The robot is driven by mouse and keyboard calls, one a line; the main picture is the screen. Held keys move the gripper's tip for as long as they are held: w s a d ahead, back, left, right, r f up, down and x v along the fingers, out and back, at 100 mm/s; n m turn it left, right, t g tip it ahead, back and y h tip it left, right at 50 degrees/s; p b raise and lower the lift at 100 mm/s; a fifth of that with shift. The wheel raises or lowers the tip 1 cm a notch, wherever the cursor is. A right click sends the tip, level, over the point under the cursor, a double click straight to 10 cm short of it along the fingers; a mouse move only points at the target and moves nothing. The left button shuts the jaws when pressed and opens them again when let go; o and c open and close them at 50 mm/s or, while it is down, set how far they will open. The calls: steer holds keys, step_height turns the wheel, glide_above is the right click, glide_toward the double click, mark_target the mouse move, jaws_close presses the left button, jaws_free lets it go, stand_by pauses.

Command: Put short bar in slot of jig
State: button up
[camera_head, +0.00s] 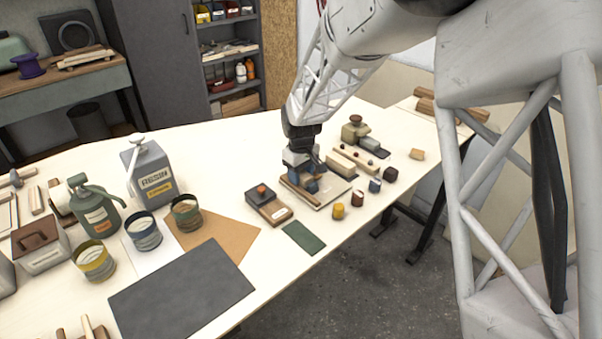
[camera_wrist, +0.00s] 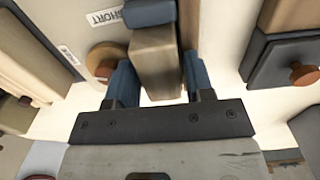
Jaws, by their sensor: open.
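The jig is a pale board (camera_wrist: 88,38) with a label reading SHORT; in the head view its pale plate (camera_head: 335,190) shows beneath my gripper. A brown-grey wooden bar (camera_wrist: 156,60), apparently the short bar, lies between the two blue fingers of my gripper (camera_wrist: 160,88). The fingers are open, one on each side of the bar. A blue block (camera_wrist: 150,12) is at the bar's far end, and a darker brown strip (camera_wrist: 188,22) runs along its right side. In the head view my gripper (camera_head: 311,184) hides most of this. I cannot tell how deep the bar sits in the slot.
A dark box with a brown knob (camera_wrist: 302,75) is right of the jig in the wrist view; it also shows in the head view (camera_head: 268,204). A wooden rack (camera_head: 352,160) and small coloured pieces (camera_head: 339,211) stand right of the jig. A green mat (camera_head: 303,238) lies near the table edge.

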mark_target(301, 173)
steer(key=shift+r, duration=0.1)
step_height(301, 173, up, 12)
stand_by(0.7)
steer(key=shift+r, duration=0.1)
stand_by(0.7)
